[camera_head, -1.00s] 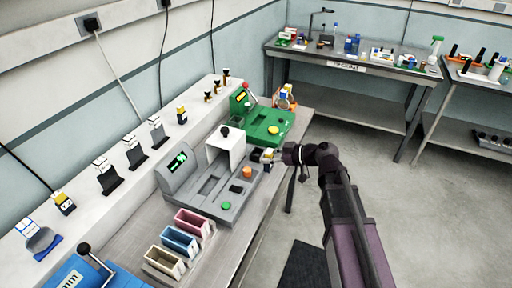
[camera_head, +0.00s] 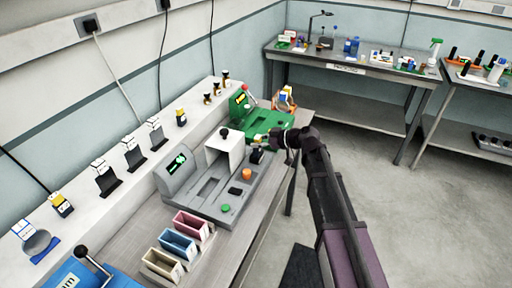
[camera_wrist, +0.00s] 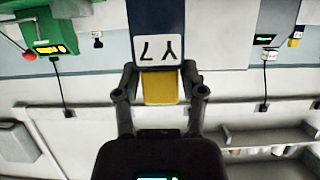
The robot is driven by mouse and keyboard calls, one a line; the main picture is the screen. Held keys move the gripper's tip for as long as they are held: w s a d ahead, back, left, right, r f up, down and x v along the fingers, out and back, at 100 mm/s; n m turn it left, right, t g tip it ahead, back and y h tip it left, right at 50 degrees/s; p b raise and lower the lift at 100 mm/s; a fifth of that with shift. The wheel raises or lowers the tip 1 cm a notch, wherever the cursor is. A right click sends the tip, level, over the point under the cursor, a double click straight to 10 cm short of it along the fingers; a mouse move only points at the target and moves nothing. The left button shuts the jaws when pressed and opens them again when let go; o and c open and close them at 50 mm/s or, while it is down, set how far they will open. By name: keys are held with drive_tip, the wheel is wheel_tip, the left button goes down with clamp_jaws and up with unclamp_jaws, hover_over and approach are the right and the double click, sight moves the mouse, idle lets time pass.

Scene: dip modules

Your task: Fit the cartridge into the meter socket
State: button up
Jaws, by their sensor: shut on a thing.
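My gripper (camera_wrist: 160,88) is shut on a cartridge (camera_wrist: 160,50) with a dark blue body, a white label reading "Y7" upside down and a yellow part between the fingers. In the head view my gripper (camera_head: 264,150) is over the right end of a grey bench unit; the held cartridge is small and hard to make out there. The grey unit (camera_head: 232,207) has a green-lit screen (camera_head: 178,161), a white upright block (camera_head: 223,149) and a dark recessed slot (camera_head: 208,187). I cannot tell for certain which recess is the meter socket.
A green unit (camera_head: 268,122) stands behind, with an orange holder (camera_head: 285,98) beside it. Red, blue and beige bins (camera_head: 193,225) are in front. Several small modules stand on the wall ledge (camera_head: 133,152). Open floor lies right of the bench (camera_head: 262,230).

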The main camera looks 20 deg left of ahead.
drive_tip(key=shift+w+a+f, duration=0.25)
drive_tip(key=shift+w+a, duration=0.25)
drive_tip(key=shift+w, duration=0.1)
drive_tip(key=shift+s+f+b, duration=0.1)
drive_tip(key=shift+f+b, duration=1.5)
drive_tip(key=shift+b, duration=0.25)
drive_tip(key=shift+f, duration=0.2)
drive_tip(key=o, duration=1.2)
drive_tip(key=shift+c, duration=0.2)
drive_tip(key=shift+r, duration=0.2)
drive_tip(key=shift+d+r, duration=0.1)
drive_tip(key=shift+r, duration=0.05)
drive_tip(key=w+p+v, duration=0.1)
drive_tip(key=p+v, duration=0.3)
drive_tip(key=v, duration=0.7)
drive_tip(key=shift+s+d+p, duration=0.3)
drive_tip(key=shift+s+d, duration=0.1)
drive_tip(key=shift+s, duration=0.1)
drive_tip(key=shift+r, duration=0.1)
